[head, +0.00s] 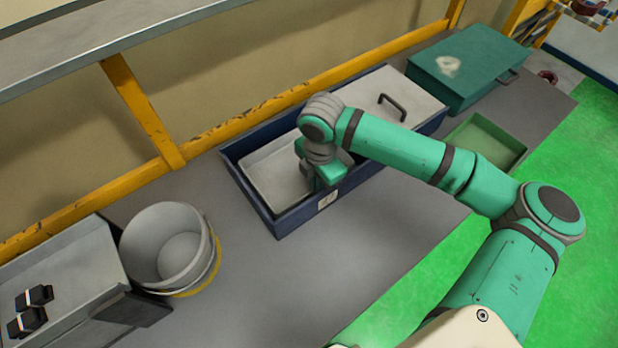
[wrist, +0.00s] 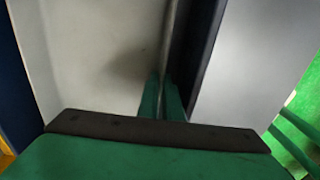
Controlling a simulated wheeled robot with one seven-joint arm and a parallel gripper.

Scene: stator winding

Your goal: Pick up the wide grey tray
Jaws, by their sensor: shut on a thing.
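The wide grey tray (head: 270,172) sits inside a long dark blue box (head: 290,222) on the bench. My gripper (head: 328,178) is over the tray's right side in the head view, and its fingertips are hidden there. In the wrist view, the green fingers of my gripper (wrist: 163,98) are closed on the thin upright wall of the grey tray (wrist: 95,60), one finger on each side. The tray's floor lies left of the fingers. A dark gap and a light grey surface lie to their right. My arm and gripper hide part of the tray in the head view.
A grey lid with a black handle (head: 391,106) covers the box's right part. A green case (head: 468,65) and a shallow green tray (head: 487,140) stand farther right. A white bucket (head: 165,250) and a grey bin (head: 70,265) with black parts stand left. Yellow rails run behind.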

